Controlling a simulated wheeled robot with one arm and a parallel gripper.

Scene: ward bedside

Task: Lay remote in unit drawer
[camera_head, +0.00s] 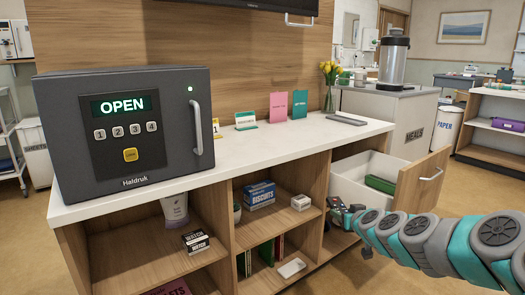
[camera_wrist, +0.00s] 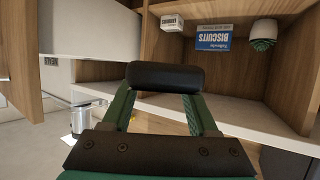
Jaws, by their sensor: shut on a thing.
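My gripper (camera_wrist: 168,100) is shut on a black, rounded bar that looks like the remote (camera_wrist: 168,77), held crosswise at the fingertips. The unit drawer (camera_head: 345,186) stands open at the right end of the unit, with white inner walls and a wooden front with a handle. A green box-like thing (camera_head: 380,184) lies inside it. The drawer also shows at the upper left of the wrist view (camera_wrist: 90,30).
A dark, flat, slim thing (camera_head: 346,119) lies on the white worktop (camera_head: 270,140). A grey safe (camera_head: 130,130) reading OPEN stands at the left. Open shelves hold a blue biscuits box (camera_head: 259,194) and a small white box (camera_head: 301,202). Drawer space beside the green thing looks free.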

